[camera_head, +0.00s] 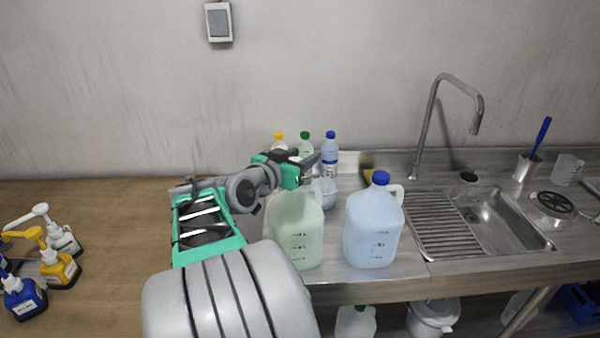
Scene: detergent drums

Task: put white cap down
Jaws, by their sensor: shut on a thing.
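My gripper (310,162) is at the end of my teal and grey arm, over the back part of the steel counter. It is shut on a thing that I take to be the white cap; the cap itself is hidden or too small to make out. Below and in front of the gripper stands a pale green jug (295,232). Its top is partly covered by my arm, so I cannot tell whether it has a cap. A pale blue jug (372,232) with a blue cap (380,178) stands to its right.
Bottles with yellow (279,136), green (304,135) and blue (330,135) caps stand at the wall by the gripper. A sink (500,222) and tap (428,125) are right. Pump bottles (60,268) stand on the wooden table (110,215), otherwise largely clear.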

